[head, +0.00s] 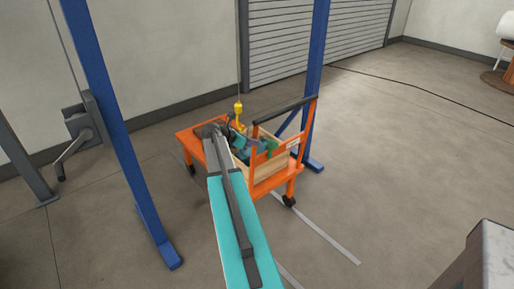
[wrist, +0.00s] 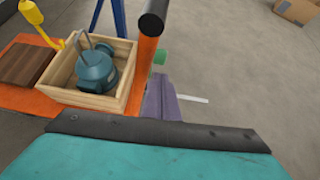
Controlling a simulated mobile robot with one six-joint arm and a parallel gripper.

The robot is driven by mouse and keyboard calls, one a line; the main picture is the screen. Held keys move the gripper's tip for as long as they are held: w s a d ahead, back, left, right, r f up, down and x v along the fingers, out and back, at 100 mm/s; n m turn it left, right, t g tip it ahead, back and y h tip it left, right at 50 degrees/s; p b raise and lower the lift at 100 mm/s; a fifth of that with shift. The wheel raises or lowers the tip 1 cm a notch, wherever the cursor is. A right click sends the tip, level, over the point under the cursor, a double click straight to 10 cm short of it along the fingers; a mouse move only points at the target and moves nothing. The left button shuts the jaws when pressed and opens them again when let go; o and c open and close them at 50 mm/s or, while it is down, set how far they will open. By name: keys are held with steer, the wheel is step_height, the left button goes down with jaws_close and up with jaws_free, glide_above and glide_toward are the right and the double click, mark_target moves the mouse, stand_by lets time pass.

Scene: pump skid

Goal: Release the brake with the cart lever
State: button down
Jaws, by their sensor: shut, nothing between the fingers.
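The orange cart (head: 190,140) stands on the floor, with a dark handle bar (head: 285,109) across its orange posts. In the wrist view the cart deck (wrist: 70,98) is at left and one post (wrist: 143,70) rises near the middle. My gripper (wrist: 160,82) shows as a narrow purple-grey shape right of that post, shut and empty. A small green piece (wrist: 160,57) shows just beyond it; I cannot tell whether it is the brake lever or whether they touch.
A wooden crate (wrist: 120,101) with a teal pump (wrist: 96,72) sits on the cart. A yellow hook (head: 239,108) hangs above. Blue gantry posts (head: 118,130) stand close by. A cardboard box (wrist: 298,10) lies beyond. The floor at right is open.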

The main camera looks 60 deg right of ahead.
steer(key=shift+w+a+r, duration=0.1)
steer(key=shift+a+r, duration=0.3)
steer(key=shift+r, duration=0.2)
steer(key=shift+w+a+r, duration=0.1)
steer(key=shift+a+r, duration=0.3)
steer(key=shift+r, duration=0.15)
